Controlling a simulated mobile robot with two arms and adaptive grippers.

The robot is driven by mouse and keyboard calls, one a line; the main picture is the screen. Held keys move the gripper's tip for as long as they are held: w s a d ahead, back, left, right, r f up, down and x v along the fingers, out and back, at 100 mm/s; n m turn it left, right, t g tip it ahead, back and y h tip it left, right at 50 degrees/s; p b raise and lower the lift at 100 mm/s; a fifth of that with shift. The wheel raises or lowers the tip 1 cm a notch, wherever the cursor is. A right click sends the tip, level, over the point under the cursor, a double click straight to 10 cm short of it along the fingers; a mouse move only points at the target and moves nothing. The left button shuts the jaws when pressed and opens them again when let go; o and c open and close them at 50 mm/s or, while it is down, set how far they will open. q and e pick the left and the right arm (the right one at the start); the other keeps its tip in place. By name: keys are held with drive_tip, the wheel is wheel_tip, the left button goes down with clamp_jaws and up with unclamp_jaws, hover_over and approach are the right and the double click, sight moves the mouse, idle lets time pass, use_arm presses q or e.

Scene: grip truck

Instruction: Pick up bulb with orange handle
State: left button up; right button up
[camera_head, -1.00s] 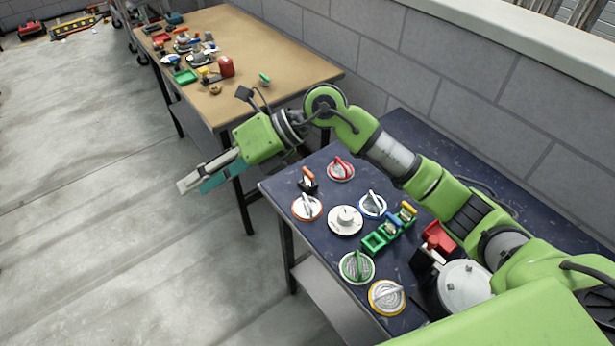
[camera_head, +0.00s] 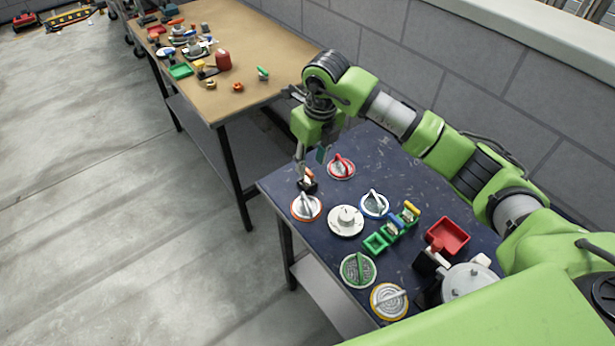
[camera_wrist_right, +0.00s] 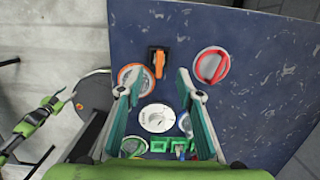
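The bulb with the orange handle (camera_head: 307,181) stands on a black base near the left corner of the dark blue table. It also shows in the right wrist view (camera_wrist_right: 159,62), just beyond the fingertips. My right gripper (camera_head: 310,157) points down over it. In the right wrist view my right gripper (camera_wrist_right: 159,78) has its teal fingers spread apart and nothing between them; the bulb lies in line with the gap. Whether a finger touches it cannot be told. My left gripper is not clearly seen.
Beside the bulb are an orange-rimmed disc (camera_head: 306,207) and a red-handled disc (camera_head: 341,167). A white dial disc (camera_head: 345,221), a blue-rimmed disc (camera_head: 374,204) and green holders (camera_head: 377,243) lie nearer me. A red bin (camera_head: 448,236) is at right. A brown table (camera_head: 250,45) stands behind.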

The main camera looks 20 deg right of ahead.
sight(308, 170)
drive_tip(key=f, duration=0.1)
drive_tip(key=f+p, duration=0.1)
drive_tip(key=f, duration=0.1)
drive_tip(key=w+f, duration=0.1)
drive_tip(key=shift+a+f+p, duration=0.3)
drive_tip(key=shift+f+p, duration=0.05)
drive_tip(key=shift+p, duration=0.05)
drive_tip(key=shift+w+f, duration=0.1)
drive_tip(key=shift+f, duration=0.35)
clamp_jaws()
